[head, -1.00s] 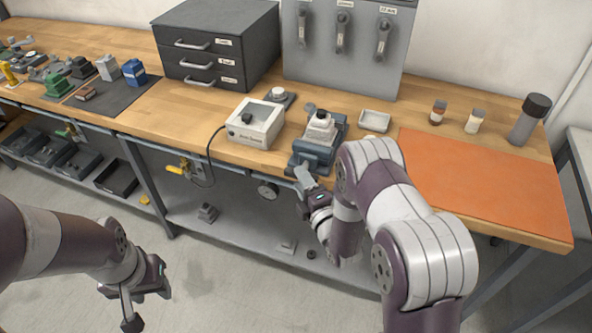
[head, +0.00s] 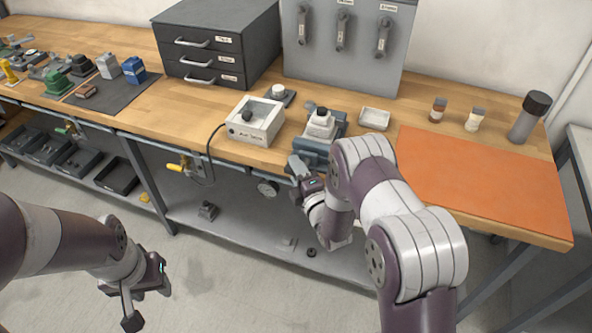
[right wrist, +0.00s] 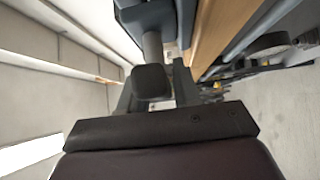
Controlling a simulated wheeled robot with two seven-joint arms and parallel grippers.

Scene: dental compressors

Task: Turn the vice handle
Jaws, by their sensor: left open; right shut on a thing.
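The blue-grey vice (head: 318,147) stands at the front edge of the wooden bench, with a light block and dark knob on top. My right gripper (head: 294,163) is at the vice's front, low by the bench edge. In the right wrist view, the vice body (right wrist: 146,14) is at the top, and a shaft runs from it to the dark vice handle (right wrist: 152,83). My right gripper (right wrist: 154,90) is shut on this handle, one finger on each side. The arm hides part of the vice in the head view. My left gripper (head: 143,292) is open and empty above the floor.
A white box (head: 256,121) with a cable stands left of the vice, and a small white tray (head: 375,118) stands to its right. An orange mat (head: 480,185) covers the bench's right end. Dark drawers (head: 215,45) stand behind. A shelf (head: 240,230) lies below.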

